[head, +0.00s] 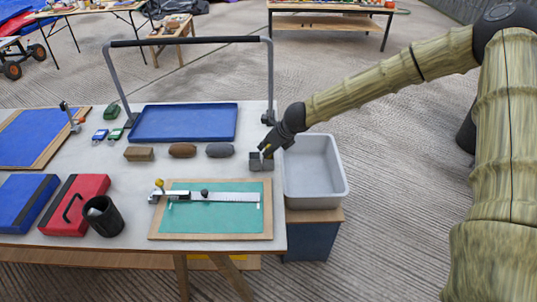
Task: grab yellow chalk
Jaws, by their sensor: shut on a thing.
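My gripper (267,149) points down at the right side of the white table, just above a small grey block (261,163). It is shut on a small yellow piece, which looks like the yellow chalk (268,151). Only a sliver of the chalk shows between the dark fingers. The chalk's lower end is hidden, so I cannot tell whether it stands in the grey block or is clear of it.
A grey bin (316,190) stands just right of the gripper. A brown and a grey oval piece (220,151) lie to the left. A green board with a ruler (235,218) lies in front. A blue tray (185,122) sits behind under a bar frame (185,41).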

